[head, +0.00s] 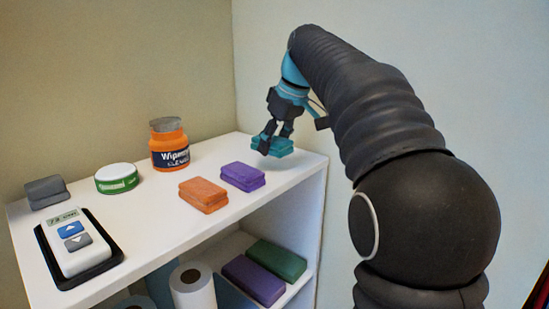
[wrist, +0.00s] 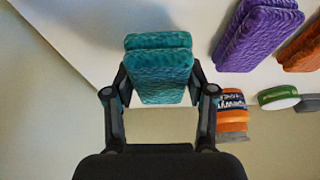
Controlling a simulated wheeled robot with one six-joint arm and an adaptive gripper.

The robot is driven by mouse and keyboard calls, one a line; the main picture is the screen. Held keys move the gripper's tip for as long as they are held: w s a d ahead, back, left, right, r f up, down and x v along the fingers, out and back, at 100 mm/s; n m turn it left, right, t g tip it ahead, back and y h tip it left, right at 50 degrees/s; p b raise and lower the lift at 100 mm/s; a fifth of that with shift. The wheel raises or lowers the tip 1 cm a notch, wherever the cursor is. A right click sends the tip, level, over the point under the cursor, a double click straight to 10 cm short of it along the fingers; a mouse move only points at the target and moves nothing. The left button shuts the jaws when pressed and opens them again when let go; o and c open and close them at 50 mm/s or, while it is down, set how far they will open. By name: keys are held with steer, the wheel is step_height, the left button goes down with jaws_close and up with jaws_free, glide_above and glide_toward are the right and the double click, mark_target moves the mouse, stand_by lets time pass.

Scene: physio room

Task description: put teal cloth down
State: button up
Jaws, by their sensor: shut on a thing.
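The teal cloth (head: 276,146) is a folded block at the right end of the white shelf top (head: 150,210). My gripper (head: 273,137) is shut on it from above. In the wrist view the teal cloth (wrist: 158,72) sits between the two fingers of my gripper (wrist: 158,85), with its far part sticking out beyond them. The cloth is over or on the white surface; I cannot tell whether it touches it.
A purple cloth (head: 243,177) and an orange cloth (head: 203,195) lie left of the teal one. An orange wipes tub (head: 169,146), a green-white tin (head: 117,179), a grey block (head: 46,191) and a device (head: 75,245) stand further left. A lower shelf holds more cloths (head: 277,261).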

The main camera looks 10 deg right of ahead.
mark_target(275, 168)
steer(key=shift+f+b, duration=0.3)
steer(key=shift+f, duration=1.55)
steer(key=shift+f, duration=0.15)
steer(key=o, duration=1.1)
steer(key=p+v, duration=0.1)
steer(key=v, duration=1.1)
steer(key=shift+r+p, duration=0.2)
steer(key=shift+p, duration=0.2)
